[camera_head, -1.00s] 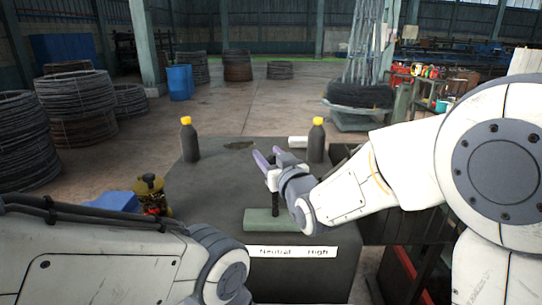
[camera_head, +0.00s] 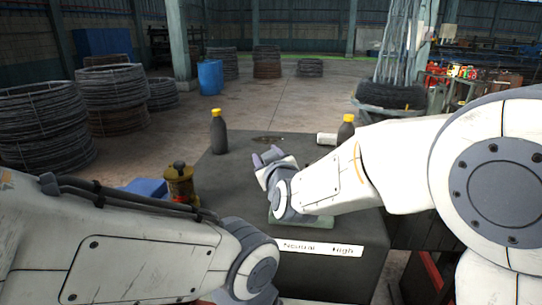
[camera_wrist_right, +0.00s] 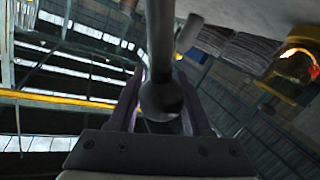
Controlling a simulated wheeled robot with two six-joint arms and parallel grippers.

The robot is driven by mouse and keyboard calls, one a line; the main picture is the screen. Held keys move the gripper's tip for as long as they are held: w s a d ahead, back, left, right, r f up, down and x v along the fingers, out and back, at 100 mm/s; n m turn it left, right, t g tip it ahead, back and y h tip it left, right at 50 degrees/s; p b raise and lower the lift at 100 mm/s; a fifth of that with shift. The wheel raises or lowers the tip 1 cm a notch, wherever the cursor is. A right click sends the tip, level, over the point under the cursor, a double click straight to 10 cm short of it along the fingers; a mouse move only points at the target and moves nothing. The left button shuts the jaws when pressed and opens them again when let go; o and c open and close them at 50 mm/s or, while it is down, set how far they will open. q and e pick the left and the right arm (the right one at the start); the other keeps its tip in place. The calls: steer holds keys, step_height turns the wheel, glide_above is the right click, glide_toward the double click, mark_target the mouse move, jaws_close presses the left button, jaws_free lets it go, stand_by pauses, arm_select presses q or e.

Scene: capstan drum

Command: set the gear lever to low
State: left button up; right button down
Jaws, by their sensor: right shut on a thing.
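The gear lever (camera_wrist_right: 160,45) shows in the right wrist view as a dark rod with a round knob (camera_wrist_right: 160,100). In the head view my right gripper hides it. My right gripper (camera_head: 267,157) is shut on the lever, its two fingers on either side of the knob. The lever's green base plate (camera_head: 315,221) shows partly below my right wrist. A white label strip (camera_head: 320,248) on the box's front reads "Neutral" and "High"; its left part is hidden by my left arm. My left gripper is out of view.
Two dark bottles with yellow caps stand on the dark box top, one left (camera_head: 218,135) and one right (camera_head: 346,130). Wire coils (camera_head: 110,95) fill the floor at left.

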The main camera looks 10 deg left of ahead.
steer(key=shift+s+a+f, duration=0.1)
steer(key=shift+f, duration=0.4)
steer(key=shift+c, duration=2.3)
jaws_free()
steer(key=shift+o, duration=0.6)
steer(key=shift+a, duration=0.15)
steer(key=shift+r, duration=0.15)
arm_select(q)
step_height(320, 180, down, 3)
steer(key=b, duration=0.3)
arm_select(e)
steer(key=v, duration=1)
steer(key=shift+s+d, duration=0.15)
steer(key=shift+d, duration=0.05)
steer(key=shift+r, duration=0.2)
